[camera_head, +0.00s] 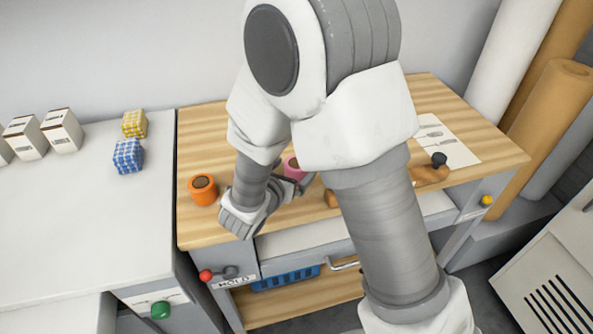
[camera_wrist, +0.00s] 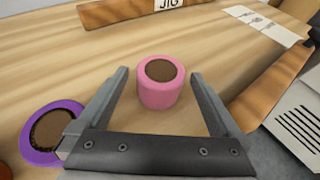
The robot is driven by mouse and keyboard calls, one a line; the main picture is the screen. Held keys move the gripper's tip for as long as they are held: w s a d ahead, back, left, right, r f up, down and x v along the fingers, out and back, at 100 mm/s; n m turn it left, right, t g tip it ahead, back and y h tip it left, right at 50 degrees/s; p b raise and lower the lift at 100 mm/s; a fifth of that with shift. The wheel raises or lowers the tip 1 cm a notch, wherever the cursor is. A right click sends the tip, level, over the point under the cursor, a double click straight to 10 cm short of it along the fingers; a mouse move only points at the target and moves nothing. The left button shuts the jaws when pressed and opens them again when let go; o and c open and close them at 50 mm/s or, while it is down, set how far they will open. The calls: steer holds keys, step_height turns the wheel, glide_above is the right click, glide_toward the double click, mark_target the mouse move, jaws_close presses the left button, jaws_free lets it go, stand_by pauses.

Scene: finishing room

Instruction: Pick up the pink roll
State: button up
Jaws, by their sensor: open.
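The pink roll (camera_wrist: 159,97) stands upright on the wooden bench top, its brown core facing up. In the wrist view it sits between the two spread fingers of my gripper (camera_wrist: 158,74), with a gap on each side. My gripper is open and empty. In the head view the pink roll (camera_head: 293,168) is partly hidden behind my wrist and gripper (camera_head: 293,184).
A purple roll (camera_wrist: 40,134) stands left of the gripper. An orange roll (camera_head: 202,191) stands near the bench's left end. A wooden jig board (camera_wrist: 125,10) lies beyond the pink roll. Bare bench top (camera_head: 215,130) lies behind the orange roll.

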steer(key=b+x, duration=0.1)
steer(key=x, duration=0.4)
steer(key=shift+d+r, duration=0.1)
steer(key=c, duration=1.4)
steer(key=shift+r, duration=0.1)
step_height(320, 180, up, 4)
steer(key=shift+r+p, duration=0.15)
steer(key=shift+p, duration=0.7)
steer(key=s+d+r+b, duration=0.1)
steer(key=s+d+r, duration=0.1)
steer(key=s, duration=0.1)
steer(key=s+d+r+b, duration=0.2)
steer(key=s, duration=0.1)
steer(key=s+d+r+b, duration=0.2)
steer(key=s+d, duration=0.1)
steer(key=shift+s+r, duration=0.15)
